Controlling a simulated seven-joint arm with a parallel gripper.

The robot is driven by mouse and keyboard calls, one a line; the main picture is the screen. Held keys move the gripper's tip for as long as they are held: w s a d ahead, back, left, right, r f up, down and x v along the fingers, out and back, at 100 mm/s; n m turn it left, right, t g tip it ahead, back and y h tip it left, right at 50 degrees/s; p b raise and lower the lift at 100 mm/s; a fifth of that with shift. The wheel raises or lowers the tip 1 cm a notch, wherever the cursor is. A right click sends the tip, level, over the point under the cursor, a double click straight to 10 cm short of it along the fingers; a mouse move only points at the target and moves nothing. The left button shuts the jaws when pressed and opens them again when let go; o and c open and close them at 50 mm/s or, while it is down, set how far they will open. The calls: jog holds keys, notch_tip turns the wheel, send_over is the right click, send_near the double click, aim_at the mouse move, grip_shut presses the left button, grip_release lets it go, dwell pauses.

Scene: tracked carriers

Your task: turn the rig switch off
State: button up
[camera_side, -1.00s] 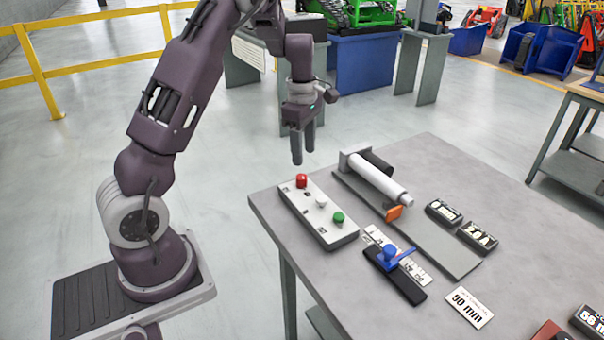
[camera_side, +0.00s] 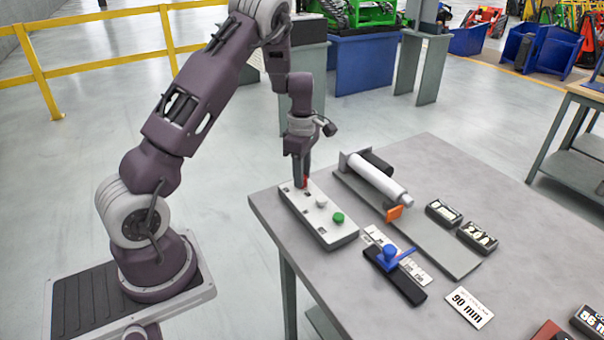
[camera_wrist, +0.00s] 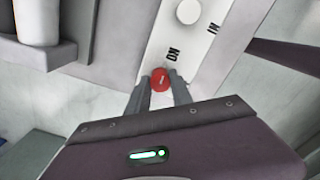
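The white switch box (camera_side: 314,222) lies near the left edge of the grey table. It carries a red knob (camera_side: 306,182) at its far end, a white one (camera_side: 321,202) in the middle and a green one (camera_side: 338,218) at the near end. My gripper (camera_side: 301,183) points down at the red end. In the wrist view, the red knob (camera_wrist: 160,79) sits between the tips of my gripper (camera_wrist: 160,86), which are apart. Whether they touch it is unclear. Black lettering shows on the box beside the knobs.
A white cylinder (camera_side: 377,180) on a grey rail with an orange block (camera_side: 394,213) lies right of the box. A blue-knobbed slide (camera_side: 390,257) sits nearer. Two dark displays (camera_side: 443,212) and a "90 mm" card (camera_side: 469,307) lie farther right.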

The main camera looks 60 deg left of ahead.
jog(key=shift+m, duration=0.4)
grip_shut()
jog(key=m, duration=0.3)
jog(key=shift+m, duration=0.4)
jog(key=m, duration=0.4)
jog(key=shift+m, duration=0.3)
jog(key=m, duration=0.8)
jog(key=shift+m, duration=0.3)
jog(key=shift+s, duration=0.1)
jog(key=o, duration=1.1)
grip_release()
jog(key=shift+c, duration=0.2)
